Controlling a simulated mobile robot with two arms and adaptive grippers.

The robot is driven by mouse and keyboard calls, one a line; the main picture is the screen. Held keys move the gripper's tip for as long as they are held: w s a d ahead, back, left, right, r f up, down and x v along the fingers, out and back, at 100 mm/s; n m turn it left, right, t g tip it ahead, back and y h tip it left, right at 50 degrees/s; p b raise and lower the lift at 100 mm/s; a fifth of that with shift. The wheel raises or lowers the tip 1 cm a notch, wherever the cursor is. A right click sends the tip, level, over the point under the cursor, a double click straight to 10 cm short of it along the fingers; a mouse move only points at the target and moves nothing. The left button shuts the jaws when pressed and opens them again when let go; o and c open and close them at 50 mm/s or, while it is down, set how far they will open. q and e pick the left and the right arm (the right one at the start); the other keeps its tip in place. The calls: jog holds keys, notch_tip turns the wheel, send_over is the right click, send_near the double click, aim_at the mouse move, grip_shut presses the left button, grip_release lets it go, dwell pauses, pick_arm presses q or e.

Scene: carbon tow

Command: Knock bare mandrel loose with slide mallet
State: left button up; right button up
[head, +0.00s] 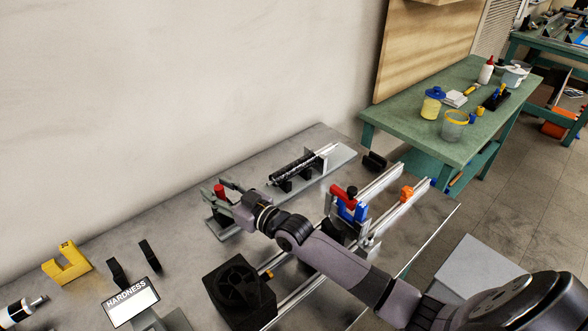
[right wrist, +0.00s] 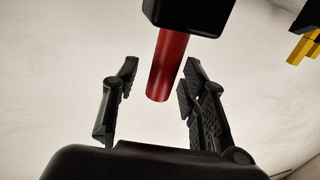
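A red handle (right wrist: 168,65) under a black block (right wrist: 188,12) shows in the right wrist view; in the head view a red cylinder (head: 219,190) stands at my right gripper (head: 228,190). I take it for the mallet handle. The gripper's fingers (right wrist: 156,95) are apart on either side of the handle, with a clear gap on the left; the right finger is close to it, and I cannot tell if they touch. A black rod (head: 292,168) with a bright end lies on supports on a grey plate behind; I cannot tell whether it is the bare mandrel. My left gripper is not in view.
A rail frame (head: 375,187) with a blue clamp (head: 352,210) stands right of the gripper. A black fan-like box (head: 240,288) stands in front. A yellow block (head: 67,263) and a hardness sign (head: 130,302) are at left. A green table (head: 400,115) stands beyond.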

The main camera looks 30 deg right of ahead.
jog(key=shift+p+v, duration=1.05)
jog(key=shift+v, duration=1)
jog(key=shift+p+v, duration=0.3)
jog(key=shift+v, duration=0.7)
